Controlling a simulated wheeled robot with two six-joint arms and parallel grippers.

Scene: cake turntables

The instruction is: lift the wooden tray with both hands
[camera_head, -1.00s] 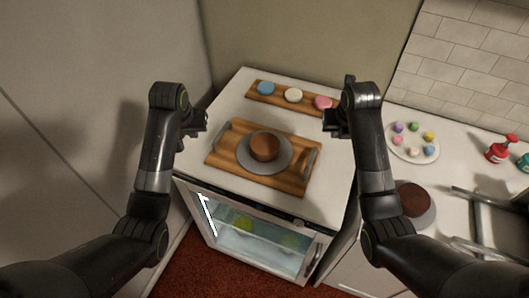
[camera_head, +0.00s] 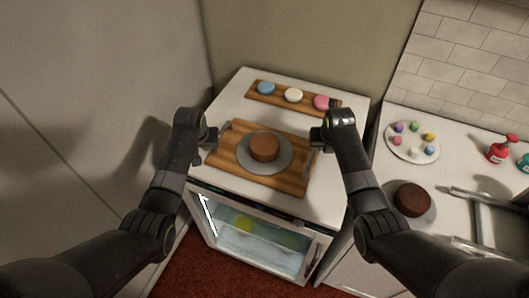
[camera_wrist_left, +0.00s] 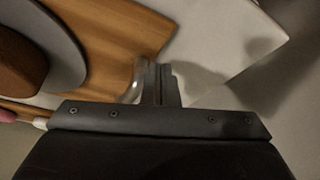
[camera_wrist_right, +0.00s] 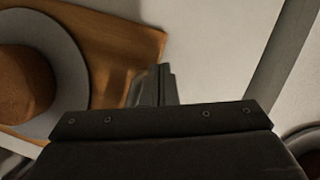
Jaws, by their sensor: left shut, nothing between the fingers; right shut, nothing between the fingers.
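The wooden tray (camera_head: 228,157) lies on the white counter, with a grey plate (camera_head: 283,167) and a brown cake (camera_head: 264,148) on it. It has a grey metal handle at each end; the right handle (camera_head: 309,162) is partly visible. My left gripper (camera_head: 214,136) is shut and empty beside the tray's left handle; in the left wrist view its fingers (camera_wrist_left: 160,84) stand close to that handle (camera_wrist_left: 136,82). My right gripper (camera_head: 316,137) is shut and empty near the right handle. In the right wrist view its fingers (camera_wrist_right: 157,86) are close to the tray's edge. Contact cannot be told.
A wooden board (camera_head: 277,99) with several coloured round cakes sits behind the tray. A glass-fronted cabinet (camera_head: 258,243) is below the counter. At right are a plate of small coloured items (camera_head: 399,154), a dark cake (camera_head: 411,198) and a red bottle (camera_head: 497,152).

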